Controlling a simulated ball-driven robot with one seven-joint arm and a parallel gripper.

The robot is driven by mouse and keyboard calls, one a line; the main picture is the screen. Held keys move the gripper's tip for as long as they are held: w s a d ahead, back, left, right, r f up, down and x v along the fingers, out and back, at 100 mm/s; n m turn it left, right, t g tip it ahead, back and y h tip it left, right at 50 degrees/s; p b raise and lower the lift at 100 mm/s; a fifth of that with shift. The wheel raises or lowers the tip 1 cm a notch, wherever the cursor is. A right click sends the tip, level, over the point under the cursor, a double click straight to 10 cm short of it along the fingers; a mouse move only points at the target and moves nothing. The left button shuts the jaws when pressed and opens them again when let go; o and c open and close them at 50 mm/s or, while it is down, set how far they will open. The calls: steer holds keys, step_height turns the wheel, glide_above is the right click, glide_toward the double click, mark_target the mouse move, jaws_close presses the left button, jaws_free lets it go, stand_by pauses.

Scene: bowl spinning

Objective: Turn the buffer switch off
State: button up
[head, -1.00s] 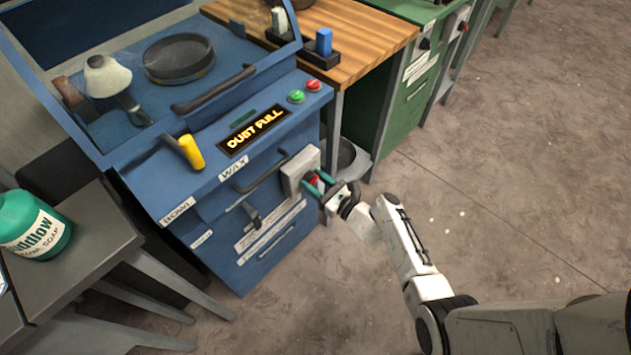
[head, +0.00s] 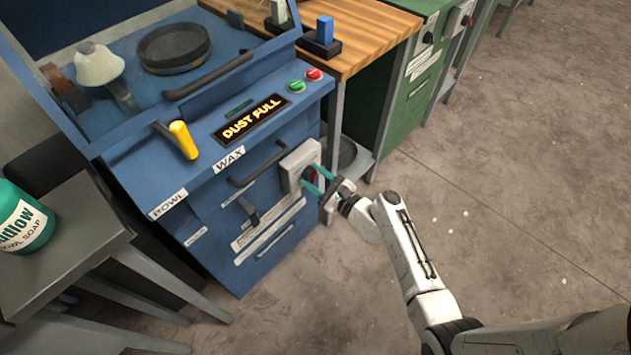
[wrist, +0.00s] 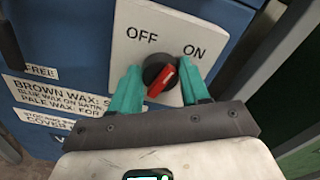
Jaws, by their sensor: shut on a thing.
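The buffer switch is a pale square plate (head: 300,165) on the right side of the blue cabinet's front. In the wrist view the plate (wrist: 143,20) reads OFF at left and ON at right. Its round black knob has a red handle (wrist: 161,82), tilted with its white-marked end up and right, towards ON. My gripper (wrist: 160,69) has one teal finger on each side of the knob and is shut on it. In the head view my gripper (head: 318,181) reaches the switch from the right, and its fingers partly hide the knob.
The blue cabinet (head: 255,245) has a lit "DUST FULL" sign (head: 250,120), a yellow handle (head: 184,140), and green and red buttons (head: 304,81). A wooden bench (head: 370,35) stands behind right. A grey table (head: 75,225) is at left. Floor at right is clear.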

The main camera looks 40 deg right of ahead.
steer(key=n+b, duration=0.3)
steer(key=n, duration=0.1)
steer(key=n+b, duration=0.2)
steer(key=shift+a+f+b, duration=0.15)
steer(key=shift+f+b, duration=0.2)
steer(key=n+b, duration=0.3)
steer(key=shift+n, duration=0.4)
steer(key=shift+n+b, duration=1.1)
steer(key=shift+n, duration=0.2)
steer(key=shift+r, duration=0.1)
steer(key=o, duration=1)
steer(key=shift+o, duration=0.2)
steer(key=s, duration=1.1)
steer(key=shift+d, duration=0.2)
